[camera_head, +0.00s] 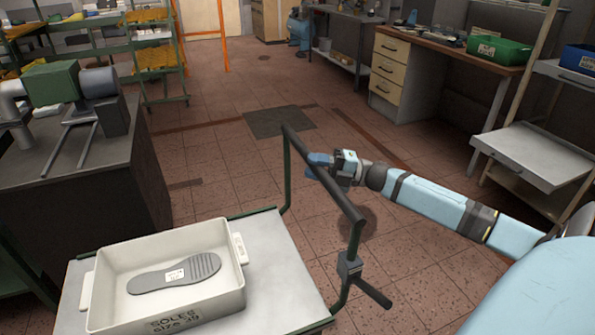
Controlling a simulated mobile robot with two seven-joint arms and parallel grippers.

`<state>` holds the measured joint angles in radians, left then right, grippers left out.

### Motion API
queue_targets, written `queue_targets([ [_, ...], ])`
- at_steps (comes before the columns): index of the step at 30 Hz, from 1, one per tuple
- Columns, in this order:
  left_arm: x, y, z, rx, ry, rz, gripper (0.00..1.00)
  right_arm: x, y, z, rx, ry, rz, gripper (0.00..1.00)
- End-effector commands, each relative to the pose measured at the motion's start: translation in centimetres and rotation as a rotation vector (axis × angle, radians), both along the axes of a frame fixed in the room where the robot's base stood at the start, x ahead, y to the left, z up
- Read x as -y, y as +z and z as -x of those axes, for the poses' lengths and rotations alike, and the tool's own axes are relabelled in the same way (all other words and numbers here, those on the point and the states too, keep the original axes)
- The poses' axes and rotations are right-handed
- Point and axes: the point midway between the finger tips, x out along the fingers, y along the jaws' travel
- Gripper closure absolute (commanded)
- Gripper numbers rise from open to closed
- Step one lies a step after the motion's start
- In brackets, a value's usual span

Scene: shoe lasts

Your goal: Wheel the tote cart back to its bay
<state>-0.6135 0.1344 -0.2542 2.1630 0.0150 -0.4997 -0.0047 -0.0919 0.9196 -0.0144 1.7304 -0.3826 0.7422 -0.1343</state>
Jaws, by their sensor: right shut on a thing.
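The tote cart (285,262) stands at the bottom left, with a flat light grey deck and a dark green tubular handle frame (287,180) on its right side. A cream tote (238,282) marked "SOLES size 39" sits on the deck with a grey shoe sole (202,268) lying in it. My right gripper (318,166) reaches in from the right and is shut on the handle's top bar. My left gripper is not in view. The cart's wheels are hidden, and I cannot tell where its bay is.
A dark bench (75,215) with a green machine (52,82) stands close on the left. A wooden workbench (455,58) and a grey-topped stand (535,158) line the right. Open tiled floor (225,115) lies ahead, with a dark square patch (280,122).

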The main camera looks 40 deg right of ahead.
Motion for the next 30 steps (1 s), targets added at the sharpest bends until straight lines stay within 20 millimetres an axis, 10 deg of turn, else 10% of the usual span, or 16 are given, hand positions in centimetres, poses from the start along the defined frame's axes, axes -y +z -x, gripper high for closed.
queue_targets([
  [17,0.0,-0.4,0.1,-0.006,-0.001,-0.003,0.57,1.5,0.1,0.2,-0.001,-0.009,0.0,1.0],
  [18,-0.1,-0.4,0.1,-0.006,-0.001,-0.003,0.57,1.5,0.1,0.2,-0.001,-0.009,0.0,0.61],
  [20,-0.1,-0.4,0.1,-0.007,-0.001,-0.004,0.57,1.5,0.1,0.2,-0.001,-0.008,0.0,0.47],
  [30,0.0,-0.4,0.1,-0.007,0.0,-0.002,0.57,1.3,0.0,0.5,-0.001,-0.003,0.0,0.45],
])
